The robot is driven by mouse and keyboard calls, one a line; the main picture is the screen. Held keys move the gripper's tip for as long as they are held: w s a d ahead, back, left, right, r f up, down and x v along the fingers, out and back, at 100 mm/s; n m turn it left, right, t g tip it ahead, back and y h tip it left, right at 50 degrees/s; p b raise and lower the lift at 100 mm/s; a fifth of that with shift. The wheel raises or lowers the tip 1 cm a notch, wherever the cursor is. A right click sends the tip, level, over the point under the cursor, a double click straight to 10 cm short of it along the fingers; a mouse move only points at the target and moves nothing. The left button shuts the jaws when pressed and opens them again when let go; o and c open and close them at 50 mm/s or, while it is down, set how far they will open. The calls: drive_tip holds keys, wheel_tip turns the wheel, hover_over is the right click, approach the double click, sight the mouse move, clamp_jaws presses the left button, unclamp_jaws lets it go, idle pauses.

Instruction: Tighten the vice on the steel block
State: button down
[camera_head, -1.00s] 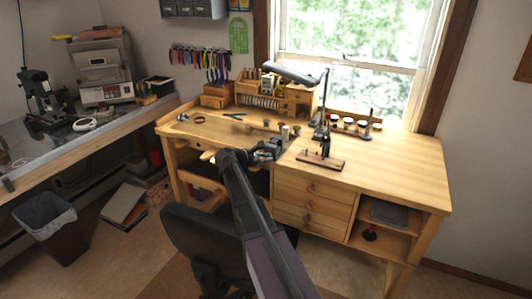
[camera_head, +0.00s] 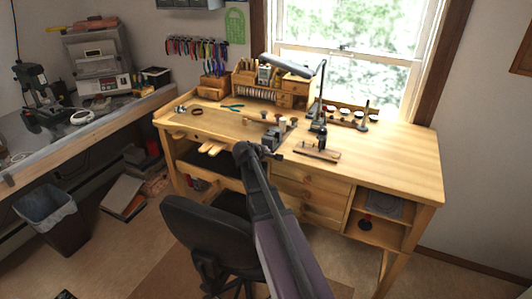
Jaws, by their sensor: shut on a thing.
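The vice (camera_head: 272,138) is a small dark grey shape at the front edge of the wooden workbench (camera_head: 395,165), left of the drawers. My arm reaches up to it from below. My gripper (camera_head: 276,156) is at the front of the vice, just below the bench top edge, and is shut on what appears to be the vice handle. The fingers and the handle are dark and too small to separate clearly. I cannot make out the steel block or the jaw gap at this size.
A black chair (camera_head: 195,230) stands in front of the bench, left of my arm. A desk lamp (camera_head: 319,110) and a small stand on a wooden base (camera_head: 317,153) are right of the vice. Pliers (camera_head: 231,107) lie to its left. The right bench top is clear.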

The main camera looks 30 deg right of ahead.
drive_tip(key=shift+s+f, duration=0.1)
drive_tip(key=shift+s, duration=0.05)
idle(0.4)
drive_tip(key=c, duration=0.8)
unclamp_jaws()
drive_tip(key=shift+o, duration=0.2)
drive_tip(key=shift+w, duration=0.2)
